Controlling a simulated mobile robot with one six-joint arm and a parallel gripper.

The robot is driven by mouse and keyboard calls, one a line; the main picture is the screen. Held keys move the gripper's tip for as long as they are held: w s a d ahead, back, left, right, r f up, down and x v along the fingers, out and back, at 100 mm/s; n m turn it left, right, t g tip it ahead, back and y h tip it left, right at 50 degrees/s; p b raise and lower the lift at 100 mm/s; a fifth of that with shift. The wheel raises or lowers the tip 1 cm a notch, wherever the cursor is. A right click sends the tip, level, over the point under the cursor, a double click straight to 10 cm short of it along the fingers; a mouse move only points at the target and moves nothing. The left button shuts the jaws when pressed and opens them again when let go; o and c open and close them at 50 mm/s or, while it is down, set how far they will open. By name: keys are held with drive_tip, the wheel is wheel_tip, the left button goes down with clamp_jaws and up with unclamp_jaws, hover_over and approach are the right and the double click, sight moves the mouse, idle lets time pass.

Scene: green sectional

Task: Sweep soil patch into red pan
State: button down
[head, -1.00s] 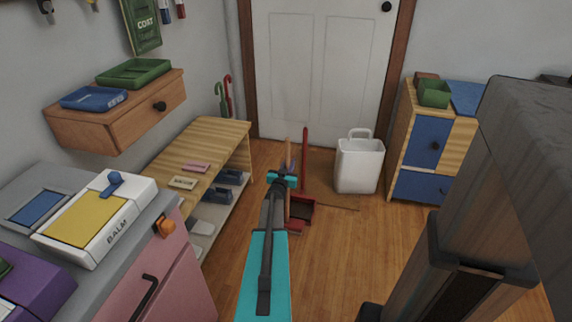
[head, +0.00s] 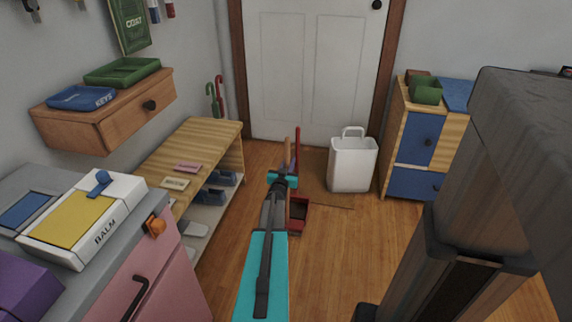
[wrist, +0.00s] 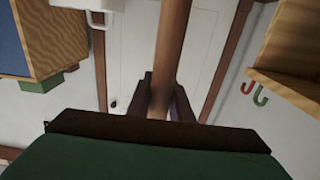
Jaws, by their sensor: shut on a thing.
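My gripper (head: 289,170) is shut on a tan wooden handle (head: 288,147), which looks like a broom's. In the wrist view, which is upside down, this handle (wrist: 173,45) stands between the two dark fingers. The handle's lower end is hidden behind my arm in the head view. I cannot make out the soil patch in either view.
A white bin (head: 352,165) stands right of the pan, before the white door (head: 307,70). A brown mat (head: 318,188) lies there. A wooden shelf bench (head: 190,150) and pink cabinet (head: 165,285) line the left. A blue-drawered cabinet (head: 413,183) stands right.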

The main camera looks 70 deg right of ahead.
drive_tip(key=shift+s+d+b, duration=0.1)
drive_tip(key=shift+s+b, duration=0.3)
drive_tip(key=shift+s, duration=0.6)
drive_tip(key=shift+s+d+f+b, duration=0.1)
drive_tip(key=shift+s+b, duration=1.15)
drive_tip(key=shift+s, duration=0.4)
drive_tip(key=shift+s+a, duration=0.15)
drive_tip(key=shift+a, duration=1.6)
drive_tip(key=shift+r, duration=0.2)
drive_tip(key=shift+a, duration=0.1)
